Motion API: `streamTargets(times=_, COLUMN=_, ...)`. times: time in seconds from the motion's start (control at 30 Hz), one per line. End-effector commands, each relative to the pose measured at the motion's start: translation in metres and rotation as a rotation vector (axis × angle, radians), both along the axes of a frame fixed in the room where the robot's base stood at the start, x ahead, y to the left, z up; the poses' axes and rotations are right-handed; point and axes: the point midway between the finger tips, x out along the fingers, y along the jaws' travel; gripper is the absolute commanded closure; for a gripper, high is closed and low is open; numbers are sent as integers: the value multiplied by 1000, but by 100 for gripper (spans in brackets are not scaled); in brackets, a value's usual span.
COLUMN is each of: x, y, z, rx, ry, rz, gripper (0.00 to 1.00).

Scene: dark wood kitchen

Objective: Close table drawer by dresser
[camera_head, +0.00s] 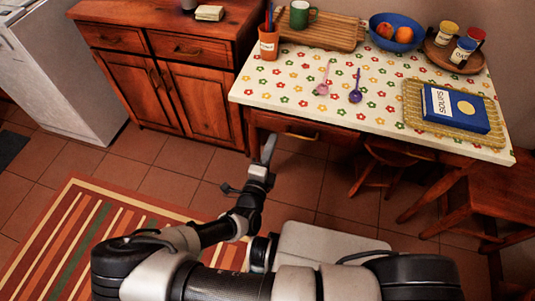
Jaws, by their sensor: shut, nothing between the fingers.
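The table drawer (325,132) is a wooden front with a brass-coloured handle, just under the left part of the table's (388,128) front edge. It is beside the wooden dresser (203,85). From this angle I cannot tell how far the drawer stands out. My gripper (268,147) is shut and empty, pointing up towards the left end of the drawer front. It overlaps the area just left of the handle in the picture. I cannot tell whether it touches the drawer.
Two small stools or chairs stand under and beside the table; one is a wooden stool (388,160). A striped rug (60,235) covers the floor at left.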

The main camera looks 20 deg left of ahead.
Motion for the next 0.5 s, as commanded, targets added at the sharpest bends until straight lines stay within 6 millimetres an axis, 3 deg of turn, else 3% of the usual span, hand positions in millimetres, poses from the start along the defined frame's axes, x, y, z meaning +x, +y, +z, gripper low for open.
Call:
streamTargets(times=0.2, x=44, y=-2, z=-2, rx=1, ry=0, rz=-2, gripper=100)
streamTargets(times=0.5, x=70, y=-3, z=-1, rx=2, ry=1, rz=-2, gripper=100)
